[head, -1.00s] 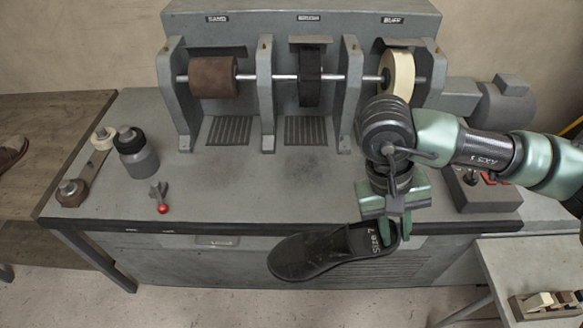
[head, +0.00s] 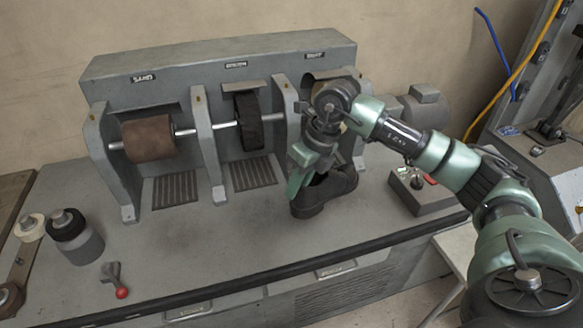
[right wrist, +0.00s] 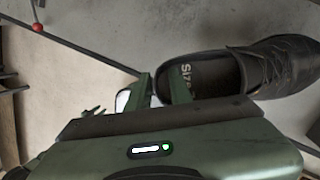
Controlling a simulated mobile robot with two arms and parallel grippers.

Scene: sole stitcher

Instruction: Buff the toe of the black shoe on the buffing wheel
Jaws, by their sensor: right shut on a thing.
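The black shoe (head: 335,190) hangs from my right gripper (head: 303,180), low over the bench in front of the buff station at the right end of the machine. In the right wrist view, the right gripper's fingers (right wrist: 160,90) are shut on the heel end of the shoe (right wrist: 290,62). Its opening, with a size mark on the insole, faces that camera, and its toe runs off to the right. The buffing wheel is hidden behind my right wrist; its hood (head: 334,73) shows above. My left gripper is not in view.
A brown sanding drum (head: 148,138) and a black brush wheel (head: 248,122) stand left of the buff station, between grey uprights. A control box (head: 425,195) is on the right. A dark-topped jar (head: 77,240) and a red-knobbed lever (head: 118,288) are at front left.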

